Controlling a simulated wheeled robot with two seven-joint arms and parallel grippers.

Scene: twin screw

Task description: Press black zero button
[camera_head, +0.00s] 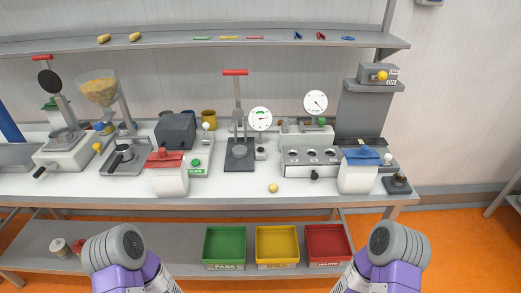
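No button can be read as marked zero at this size. A small black button-like part (261,150) sits below the round dial gauge (260,118) at the middle of the bench. A black knob (314,175) is on the front of the grey block with several round holes (310,156). A small dark box (397,183) with a knob on top stands at the bench's right front corner. My two purple and grey arms show at the bottom left and bottom right, below the bench's front edge. Neither gripper shows, and nothing is being touched.
The white bench (230,190) also holds a hopper (97,88), a red-handled press (237,120), a red-topped white holder (170,175) and a blue-topped one (358,172). A small yellow ball (273,188) lies near the front edge. Green (208,247), yellow (259,245) and red (310,245) bins sit below.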

